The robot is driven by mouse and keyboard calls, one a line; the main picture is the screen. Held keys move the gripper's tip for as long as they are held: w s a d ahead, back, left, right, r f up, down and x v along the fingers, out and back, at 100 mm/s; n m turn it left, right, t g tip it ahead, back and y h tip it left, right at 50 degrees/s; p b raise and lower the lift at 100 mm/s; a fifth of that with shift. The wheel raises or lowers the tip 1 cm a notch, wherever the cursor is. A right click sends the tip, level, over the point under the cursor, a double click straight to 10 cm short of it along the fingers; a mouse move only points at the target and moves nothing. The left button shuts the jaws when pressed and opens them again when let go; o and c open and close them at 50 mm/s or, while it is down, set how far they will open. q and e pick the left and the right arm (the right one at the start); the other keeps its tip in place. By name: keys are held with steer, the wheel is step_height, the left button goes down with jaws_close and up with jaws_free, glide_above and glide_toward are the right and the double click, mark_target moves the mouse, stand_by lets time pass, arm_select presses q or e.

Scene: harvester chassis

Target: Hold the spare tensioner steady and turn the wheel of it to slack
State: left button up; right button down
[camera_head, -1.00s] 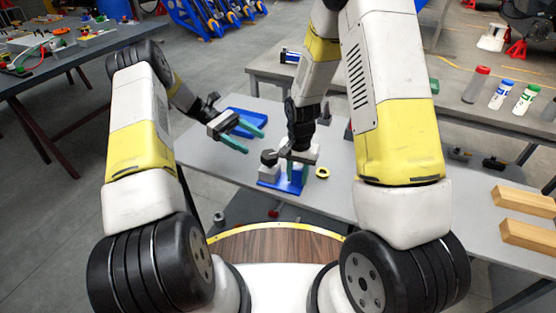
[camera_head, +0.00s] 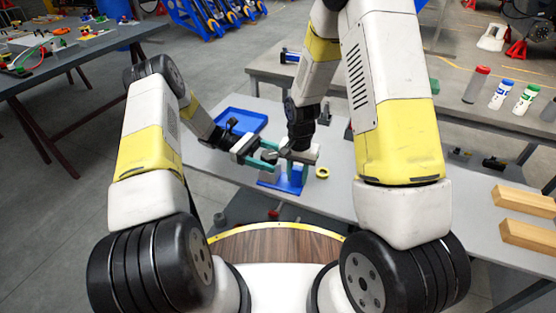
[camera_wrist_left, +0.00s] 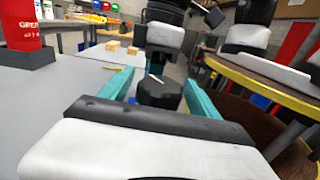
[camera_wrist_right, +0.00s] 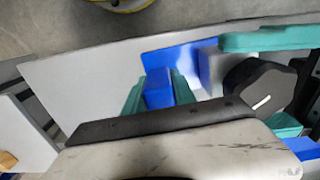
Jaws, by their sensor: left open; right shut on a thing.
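The spare tensioner has a blue base (camera_head: 284,184) on the grey table in the head view. Its black faceted wheel (camera_wrist_left: 159,93) bears a white mark and stands between my left gripper's teal fingers. The wheel also shows in the right wrist view (camera_wrist_right: 258,86), its white line slanted. My left gripper (camera_head: 273,157) is open around the wheel; I cannot tell whether either finger touches it. My right gripper (camera_head: 295,172) is shut on the tensioner's blue upright part (camera_wrist_right: 158,88). The tensioner's body is partly hidden behind the grippers.
A blue tray (camera_head: 242,121) lies behind my left gripper. A yellow ring (camera_head: 322,172) lies right of the tensioner. Wooden blocks (camera_head: 528,236) lie at the right, and several bottles (camera_head: 502,94) stand on the back bench. The table's front edge is close to the tensioner.

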arm_select(q)
steer(key=shift+x, duration=0.85)
steer(key=shift+c, duration=0.4)
steer(key=c, duration=1.3)
steer(key=shift+w+d+n+t+h, duration=0.1)
steer(key=shift+n+t+h, duration=0.15)
steer(key=shift+n+t, duration=0.4)
steer(key=shift+w+n+t+h, duration=0.15)
steer(key=shift+n+t+h, duration=0.2)
steer(key=shift+t, duration=0.45)
steer(key=shift+w+d+n+t+h, duration=0.1)
steer(key=shift+n+t+h, duration=0.1)
steer(key=shift+n+t, duration=0.5)
steer(key=o, duration=1.4)
steer(key=shift+a, duration=0.1)
steer(key=v, duration=1.2)
